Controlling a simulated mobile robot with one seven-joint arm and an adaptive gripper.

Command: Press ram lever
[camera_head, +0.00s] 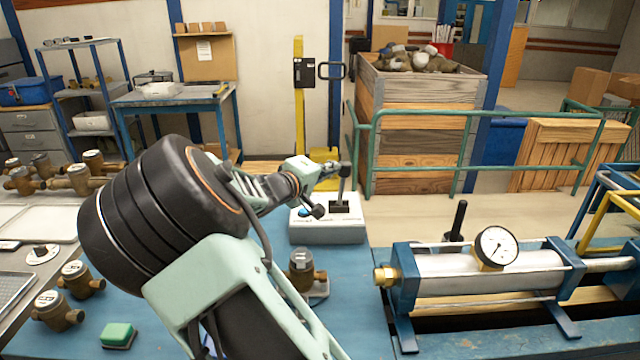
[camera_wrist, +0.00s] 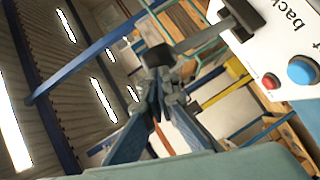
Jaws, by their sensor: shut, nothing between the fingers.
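A white control box (camera_head: 328,226) stands on the blue bench top. Its upright lever (camera_head: 341,186) has a dark knob and a black base. My gripper (camera_head: 330,168) is shut and empty, just left of the lever's knob. In the wrist view, the knob (camera_wrist: 158,58) overlaps my fingertips (camera_wrist: 158,85); I cannot tell whether they touch. The lever's grey rod runs from the knob to the box (camera_wrist: 285,45), which shows part of the word "back", a blue button (camera_wrist: 302,70) and a small red one (camera_wrist: 270,81).
A ram cylinder (camera_head: 440,272) with a dial gauge (camera_head: 496,248) lies at the right, a black upright handle (camera_head: 457,220) behind it. A brass meter (camera_head: 302,270) stands in front of the box. Several meters and a green block (camera_head: 118,334) are at the left.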

